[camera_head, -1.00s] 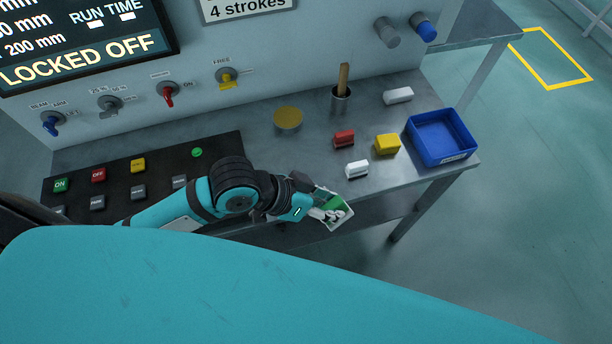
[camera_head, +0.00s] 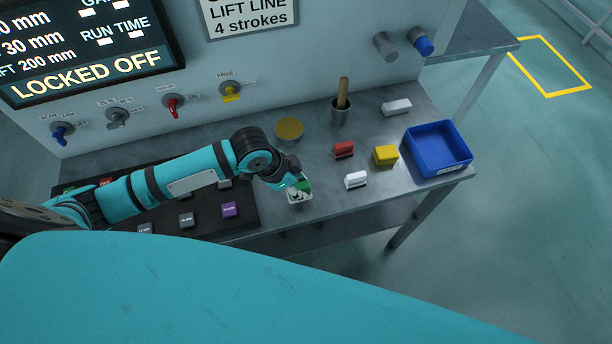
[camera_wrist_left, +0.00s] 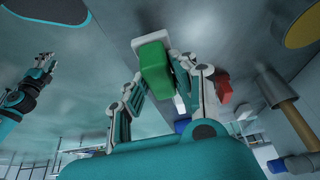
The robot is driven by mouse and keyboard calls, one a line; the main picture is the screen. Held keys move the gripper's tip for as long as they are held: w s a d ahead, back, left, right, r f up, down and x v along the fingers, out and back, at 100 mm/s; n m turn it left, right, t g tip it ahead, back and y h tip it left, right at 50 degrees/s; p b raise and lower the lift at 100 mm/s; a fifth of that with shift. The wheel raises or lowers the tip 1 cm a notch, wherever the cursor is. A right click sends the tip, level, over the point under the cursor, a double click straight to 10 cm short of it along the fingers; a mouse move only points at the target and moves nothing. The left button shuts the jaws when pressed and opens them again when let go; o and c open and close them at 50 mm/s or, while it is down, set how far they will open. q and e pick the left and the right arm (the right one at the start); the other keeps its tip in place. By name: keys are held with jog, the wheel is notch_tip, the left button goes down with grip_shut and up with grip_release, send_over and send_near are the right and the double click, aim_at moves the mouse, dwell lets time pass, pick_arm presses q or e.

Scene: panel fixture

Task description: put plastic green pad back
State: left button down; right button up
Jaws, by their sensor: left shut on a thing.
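The green pad (camera_head: 304,186) is in my left gripper (camera_head: 299,191), near the front edge of the grey bench. In the left wrist view the green pad (camera_wrist_left: 154,62), with a pale base beside it, sits between the two fingers of my left gripper (camera_wrist_left: 160,75), which is shut on it. Whether the pad touches the bench is unclear. A teal arm with a gripper (camera_wrist_left: 42,68), which looks like my right one, shows small at the left of the wrist view; its jaws are too small to read. The head view does not show it.
A white block (camera_head: 356,180), red block (camera_head: 343,150), yellow block (camera_head: 386,156) and blue tray (camera_head: 438,170) stand to the right. Behind are a gold disc (camera_head: 289,129), a cup with a wooden handle (camera_head: 340,115) and another white block (camera_head: 396,107). A black button panel (camera_head: 245,222) lies left.

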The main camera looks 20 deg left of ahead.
pick_arm(q)
jog(key=w, duration=0.3)
jog(key=shift+w+d+f, duration=0.1)
jog(key=shift+w+d, duration=0.15)
jog(key=shift+d, duration=0.1)
jog(key=f, duration=0.1)
jog(key=f+p, duration=0.1)
jog(key=shift+w+f, duration=0.35)
jog(key=shift+f+p, duration=0.3)
jog(key=shift+f, duration=0.2)
jog(key=c, duration=1.1)
grip_release()
jog(key=b+v, duration=0.1)
jog(key=v, duration=1.1)
jog(key=shift+d, duration=0.1)
